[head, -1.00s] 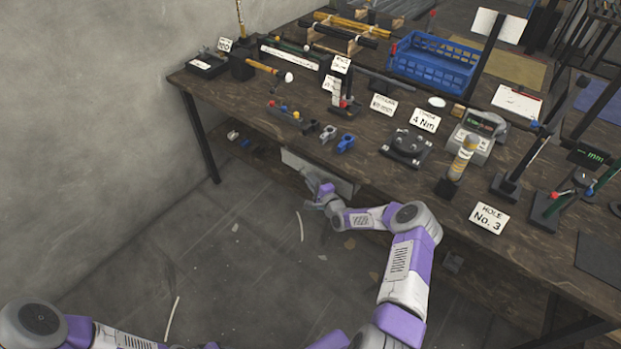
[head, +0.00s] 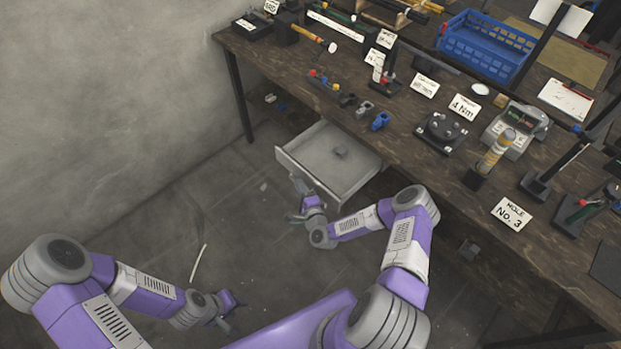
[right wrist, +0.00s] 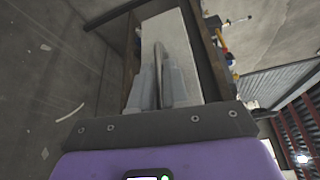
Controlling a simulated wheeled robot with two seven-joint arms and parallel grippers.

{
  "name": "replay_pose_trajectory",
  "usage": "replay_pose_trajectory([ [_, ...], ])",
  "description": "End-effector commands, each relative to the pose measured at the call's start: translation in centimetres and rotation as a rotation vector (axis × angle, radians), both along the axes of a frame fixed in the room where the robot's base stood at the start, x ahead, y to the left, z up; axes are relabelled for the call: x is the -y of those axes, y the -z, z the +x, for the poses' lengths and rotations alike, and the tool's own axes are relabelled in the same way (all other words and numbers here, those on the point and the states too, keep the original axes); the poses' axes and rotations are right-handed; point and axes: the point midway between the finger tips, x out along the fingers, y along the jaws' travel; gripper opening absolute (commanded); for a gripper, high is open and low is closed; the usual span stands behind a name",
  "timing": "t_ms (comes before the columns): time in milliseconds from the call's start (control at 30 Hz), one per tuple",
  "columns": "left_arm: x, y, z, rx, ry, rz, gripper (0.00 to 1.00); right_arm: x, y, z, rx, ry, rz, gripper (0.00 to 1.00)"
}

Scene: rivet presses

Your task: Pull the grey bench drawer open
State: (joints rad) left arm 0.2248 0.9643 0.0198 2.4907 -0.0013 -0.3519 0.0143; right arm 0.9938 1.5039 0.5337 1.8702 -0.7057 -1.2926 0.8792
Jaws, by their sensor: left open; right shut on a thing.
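The grey bench drawer (head: 312,150) stands pulled out from under the bench's front edge, its inside showing. My right gripper (head: 298,196) is at the drawer's front. In the right wrist view the pale drawer front (right wrist: 165,35) fills the middle, and my right gripper's fingers (right wrist: 166,82) are shut on its thin bar handle (right wrist: 181,62). My left gripper (head: 230,308) is open and empty, low over the floor at lower left, away from the drawer.
A grey wall stands at left. The floor between wall and drawer is mostly clear, with a pale strip (head: 199,262).

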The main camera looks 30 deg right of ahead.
Motion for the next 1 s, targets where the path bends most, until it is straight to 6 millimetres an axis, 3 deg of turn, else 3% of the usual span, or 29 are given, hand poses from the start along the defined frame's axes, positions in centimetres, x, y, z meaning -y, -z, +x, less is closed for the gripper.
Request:
replay_pose_trajectory([
  [200,0.0,-0.12,-0.01,0.0,0.0,0.0,0.43,-1.37,-0.01,-0.45,0.0,0.0,0.001,0.0],
  [600,0.0,-0.12,-0.01,0.0,0.0,0.0,0.43,-1.55,0.01,-0.51,0.0,-0.001,0.0,0.0],
  [633,0.0,-0.13,-0.01,0.0,0.0,0.0,0.43,-1.55,0.01,-0.51,0.0,-0.001,0.0,0.18],
  [733,0.0,-0.13,-0.01,0.0,0.0,0.0,0.43,-1.55,0.01,-0.5,0.0,-0.001,0.0,0.33],
  [1000,0.0,-0.13,-0.01,0.0,0.0,0.0,0.43,-1.53,0.0,-0.51,0.0,-0.001,0.0,0.36],
])
